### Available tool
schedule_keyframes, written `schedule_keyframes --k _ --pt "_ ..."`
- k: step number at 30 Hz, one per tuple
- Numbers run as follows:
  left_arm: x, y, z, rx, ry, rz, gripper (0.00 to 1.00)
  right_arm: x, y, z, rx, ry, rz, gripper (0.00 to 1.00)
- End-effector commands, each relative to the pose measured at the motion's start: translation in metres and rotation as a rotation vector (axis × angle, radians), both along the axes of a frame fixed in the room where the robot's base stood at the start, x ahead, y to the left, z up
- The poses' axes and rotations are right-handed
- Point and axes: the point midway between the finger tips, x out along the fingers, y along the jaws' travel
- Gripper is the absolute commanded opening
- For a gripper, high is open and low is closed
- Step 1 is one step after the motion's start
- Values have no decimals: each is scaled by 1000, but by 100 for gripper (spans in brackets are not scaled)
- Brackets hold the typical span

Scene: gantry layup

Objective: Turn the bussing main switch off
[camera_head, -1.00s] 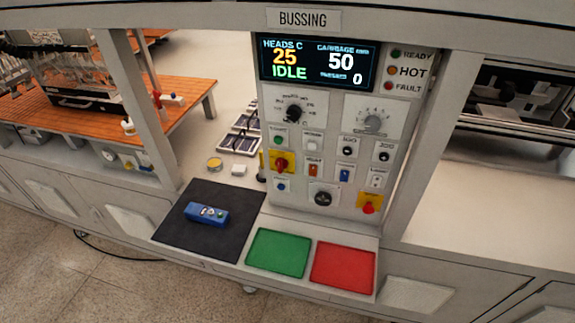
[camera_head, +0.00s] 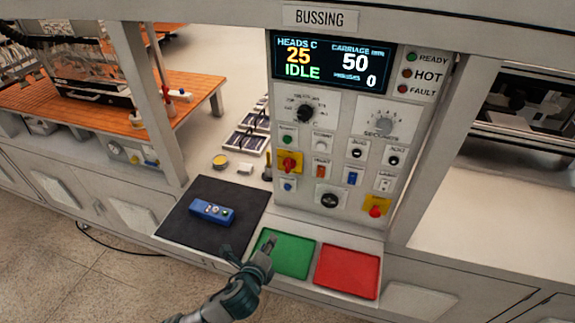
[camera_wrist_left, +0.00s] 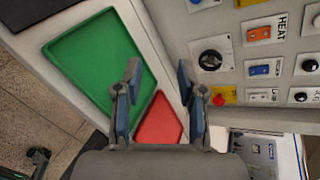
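The bussing control panel (camera_head: 335,195) stands upright under the BUSSING sign. On its left side a red rotary knob on a yellow plate (camera_head: 289,162) looks like the main switch; its label is too small to read. In the left wrist view only a yellow edge (camera_wrist_left: 250,2) at the top may be its plate. My left gripper (camera_head: 250,250) is in front of the panel, low over the front edge of the green tray, well below the red knob. In the left wrist view the gripper (camera_wrist_left: 158,75) has its fingers apart with nothing between them. My right gripper is not in view.
A green tray (camera_head: 290,262) and a red tray (camera_head: 350,275) lie below the panel. A blue device (camera_head: 212,211) lies on a black mat (camera_head: 190,235) to the left. A red button on yellow (camera_head: 376,207) sits low right on the panel. The display reads IDLE.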

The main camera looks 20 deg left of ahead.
Motion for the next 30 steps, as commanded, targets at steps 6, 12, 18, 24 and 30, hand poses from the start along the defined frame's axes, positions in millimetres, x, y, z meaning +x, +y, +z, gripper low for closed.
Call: schedule_keyframes --k 6,12,18,24,30 --pt "37 4 96 779 -301 -233 40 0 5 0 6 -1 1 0" --pt "46 5 124 1062 -375 -269 40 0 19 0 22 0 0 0" --pt "74 4 127 1075 -379 -270 40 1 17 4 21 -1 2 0" --pt "122 5 126 1071 -377 -268 40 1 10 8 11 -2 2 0" --pt "168 3 126 1069 -376 -268 40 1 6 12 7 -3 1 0"
